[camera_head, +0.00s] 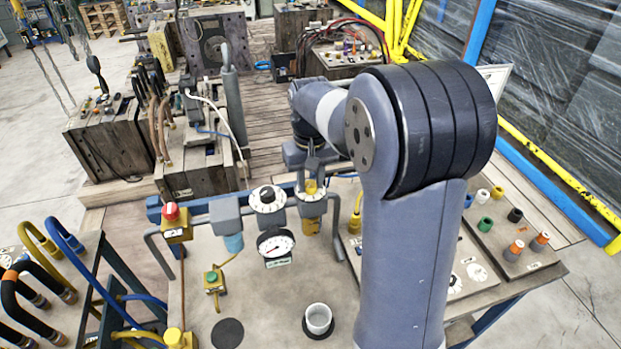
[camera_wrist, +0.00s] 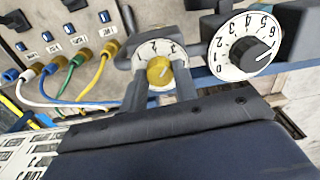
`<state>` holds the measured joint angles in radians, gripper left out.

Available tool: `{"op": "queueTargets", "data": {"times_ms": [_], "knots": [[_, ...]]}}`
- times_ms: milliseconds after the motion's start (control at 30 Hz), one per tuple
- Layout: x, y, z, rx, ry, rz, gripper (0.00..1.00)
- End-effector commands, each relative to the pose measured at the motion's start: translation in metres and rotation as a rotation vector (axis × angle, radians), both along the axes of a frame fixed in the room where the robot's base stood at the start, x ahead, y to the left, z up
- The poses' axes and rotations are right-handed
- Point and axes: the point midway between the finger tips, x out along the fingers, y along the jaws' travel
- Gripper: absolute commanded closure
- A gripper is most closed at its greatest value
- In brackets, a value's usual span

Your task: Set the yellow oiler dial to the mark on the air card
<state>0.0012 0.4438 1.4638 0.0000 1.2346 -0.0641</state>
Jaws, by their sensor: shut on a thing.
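The yellow oiler dial shows in the wrist view as a yellow knob (camera_wrist: 159,71) on a white numbered face. In the head view the yellow dial (camera_head: 311,188) sits at the right end of the row of air units. My gripper (camera_wrist: 160,80) has one finger on each side of the knob and is shut on it. In the head view my gripper (camera_head: 313,172) comes down from above onto the dial. The numbers by the yellow knob are partly hidden and too small to read surely. I cannot make out the air card or its mark.
A black knob (camera_wrist: 251,54) on a larger numbered dial stands close beside the yellow one. A pressure gauge (camera_head: 276,245) hangs below it. A red-topped yellow valve (camera_head: 173,220) is at the left.

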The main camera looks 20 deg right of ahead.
Motion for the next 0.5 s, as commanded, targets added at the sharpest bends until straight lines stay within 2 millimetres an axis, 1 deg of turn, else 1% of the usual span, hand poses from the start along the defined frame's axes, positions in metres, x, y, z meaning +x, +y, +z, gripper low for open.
{"op": "queueTargets", "data": {"times_ms": [200,500], "knots": [[0.0008,0.0001,0.0012,0.000,-0.003,-0.052,0.94],[0.0009,0.0001,0.0012,0.000,-0.004,-0.065,0.94]]}}
